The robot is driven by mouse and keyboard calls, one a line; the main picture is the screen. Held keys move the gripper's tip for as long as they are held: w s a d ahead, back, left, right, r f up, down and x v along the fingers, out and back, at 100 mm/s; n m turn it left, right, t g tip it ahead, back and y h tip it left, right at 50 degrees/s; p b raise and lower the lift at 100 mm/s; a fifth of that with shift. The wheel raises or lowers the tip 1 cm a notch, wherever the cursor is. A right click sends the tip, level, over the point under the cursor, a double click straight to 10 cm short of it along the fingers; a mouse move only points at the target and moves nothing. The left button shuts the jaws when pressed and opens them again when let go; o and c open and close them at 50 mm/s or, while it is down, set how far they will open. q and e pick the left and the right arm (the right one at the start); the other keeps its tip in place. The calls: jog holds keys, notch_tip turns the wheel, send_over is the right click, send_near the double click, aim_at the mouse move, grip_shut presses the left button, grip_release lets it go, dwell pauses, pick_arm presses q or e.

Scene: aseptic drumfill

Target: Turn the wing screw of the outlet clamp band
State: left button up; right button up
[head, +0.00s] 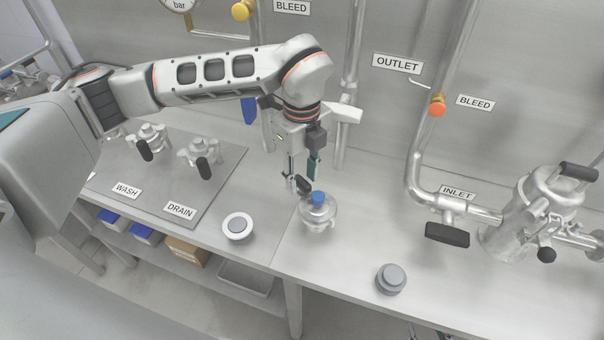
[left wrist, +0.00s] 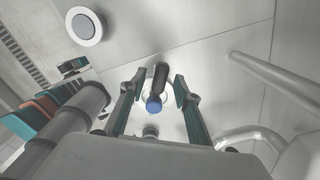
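A clear, shiny fitting (head: 318,214) with a blue knob (head: 318,198) and a black handle (head: 305,185) stands on the steel bench below the OUTLET pipe. My left gripper (head: 301,172) points down just above and behind it. In the left wrist view the blue knob (left wrist: 154,104) and black handle (left wrist: 160,76) lie between the spread fingers of my left gripper (left wrist: 155,92). The gripper is open, with gaps beside the handle. I cannot make out the clamp band or a separate wing screw. My right gripper is not in view.
A white-rimmed disc (head: 238,226) and a grey knob-like cap (head: 390,279) sit on the bench. Valves stand on the WASH and DRAIN mat (head: 215,206) at left. The INLET pipe (head: 415,175) and a steel vessel (head: 542,200) stand at right. The front bench is mostly clear.

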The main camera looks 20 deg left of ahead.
pick_arm(q)
jog(key=shift+f, duration=0.3)
grip_shut()
